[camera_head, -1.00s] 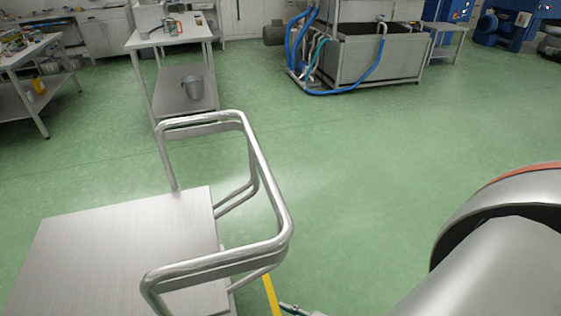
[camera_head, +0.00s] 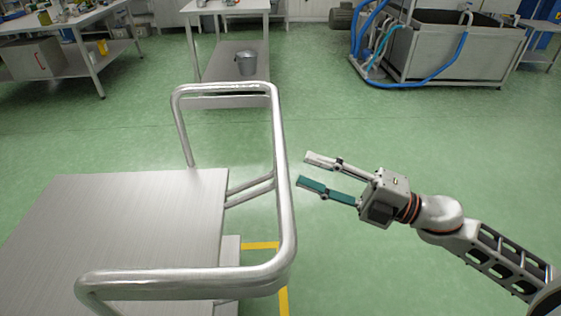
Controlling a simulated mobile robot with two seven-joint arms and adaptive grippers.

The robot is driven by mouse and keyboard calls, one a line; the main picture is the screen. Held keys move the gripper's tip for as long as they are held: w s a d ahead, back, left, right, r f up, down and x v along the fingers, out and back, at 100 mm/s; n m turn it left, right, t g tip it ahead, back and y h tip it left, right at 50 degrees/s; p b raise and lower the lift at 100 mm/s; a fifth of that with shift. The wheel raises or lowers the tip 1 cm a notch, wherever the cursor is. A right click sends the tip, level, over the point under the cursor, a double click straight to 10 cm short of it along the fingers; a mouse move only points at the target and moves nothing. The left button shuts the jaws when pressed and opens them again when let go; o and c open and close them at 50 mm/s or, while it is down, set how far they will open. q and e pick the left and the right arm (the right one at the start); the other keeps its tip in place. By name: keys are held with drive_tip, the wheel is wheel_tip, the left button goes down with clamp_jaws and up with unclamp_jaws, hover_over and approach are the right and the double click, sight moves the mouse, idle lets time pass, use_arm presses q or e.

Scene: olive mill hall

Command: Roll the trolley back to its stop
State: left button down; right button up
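The trolley (camera_head: 130,215) has a flat brushed-metal top and a tubular push handle (camera_head: 285,190) on its right side. It stands in the lower left of the head view, and its near part is cut off by the frame. Yellow floor tape (camera_head: 262,245) shows beneath and beside the trolley's right end. My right gripper (camera_head: 302,170) is open and empty, just right of the handle, with its fingers pointing left toward the bar. A gap shows between the fingertips and the bar. My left gripper is not in view.
A cluttered bench (camera_head: 60,22) is at the back left. A metal tank (camera_head: 455,55) with blue hoses stands at the back right. Green floor (camera_head: 400,130) between is clear.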

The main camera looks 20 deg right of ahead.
sight(282, 161)
drive_tip(key=shift+p+x, duration=0.35)
drive_tip(key=shift+x, duration=3.2)
clamp_jaws()
